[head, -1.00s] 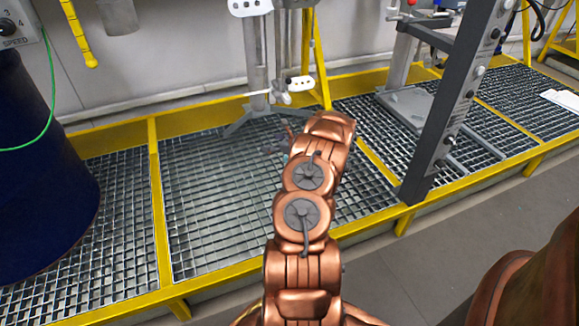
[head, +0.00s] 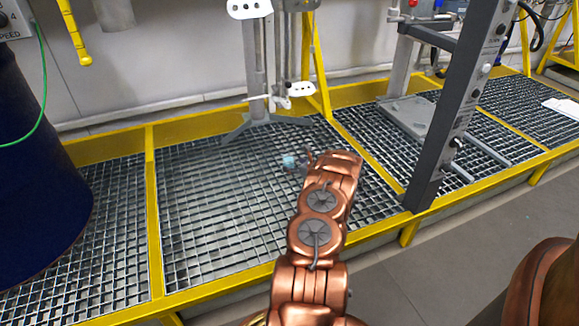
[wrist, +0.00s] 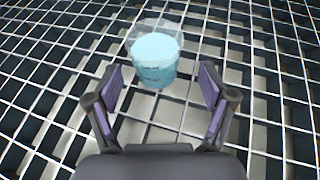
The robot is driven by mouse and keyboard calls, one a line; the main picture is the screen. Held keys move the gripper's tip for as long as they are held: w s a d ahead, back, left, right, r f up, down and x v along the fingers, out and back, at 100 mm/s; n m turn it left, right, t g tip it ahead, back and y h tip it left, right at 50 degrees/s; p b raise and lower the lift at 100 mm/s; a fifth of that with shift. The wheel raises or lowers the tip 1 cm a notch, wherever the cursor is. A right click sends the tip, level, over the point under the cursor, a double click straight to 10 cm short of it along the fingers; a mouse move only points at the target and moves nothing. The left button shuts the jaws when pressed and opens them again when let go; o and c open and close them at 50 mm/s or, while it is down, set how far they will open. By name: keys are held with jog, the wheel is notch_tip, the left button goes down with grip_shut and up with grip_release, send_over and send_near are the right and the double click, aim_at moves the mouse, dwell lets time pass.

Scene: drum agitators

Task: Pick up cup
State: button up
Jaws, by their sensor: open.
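The cup (wrist: 154,58) is clear and holds something light blue. It stands upright on the metal grating in the wrist view, just ahead of the fingertips and a little left of the middle between them. My gripper (wrist: 163,86) is open, its two purple-padded fingers apart with nothing between them but grating. In the head view the cup (head: 290,160) is a small pale blue shape just past the end of my copper arm. My gripper is mostly hidden by the arm in that view.
Yellow-framed grating (head: 205,210) spreads around the cup. A grey stand (head: 258,80) with splayed feet rises behind it. A dark blue drum (head: 35,190) stands at the left, and a dark grey post (head: 462,110) at the right. The grating left of my arm is clear.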

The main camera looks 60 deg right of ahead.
aim_at(285, 156)
jog(key=x, duration=0.1)
jog(key=b+x, duration=0.1)
jog(key=shift+w+a+f, duration=0.1)
jog(key=shift+w+f, duration=0.15)
jog(key=shift+w, duration=0.05)
jog(key=shift+w+b, duration=0.3)
jog(key=shift+w, duration=0.3)
jog(key=shift+c, duration=0.3)
jog(key=c, duration=1.3)
jog(key=shift+o, duration=0.2)
jog(key=shift+r, duration=0.1)
jog(key=shift+r+p, duration=1.05)
jog(key=shift+r, duration=0.6)
jog(key=shift+s+a+r+p, duration=0.25)
jog(key=shift+s+a+p, duration=0.45)
jog(key=shift+a, duration=1.75)
jog(key=shift+s+a+r+p, duration=0.25)
jog(key=shift+s+a+p, duration=0.4)
jog(key=shift+a, duration=1.85)
jog(key=shift+s+a+r+p, duration=0.35)
jog(key=shift+a+p, duration=0.5)
jog(key=shift+a, duration=1.6)
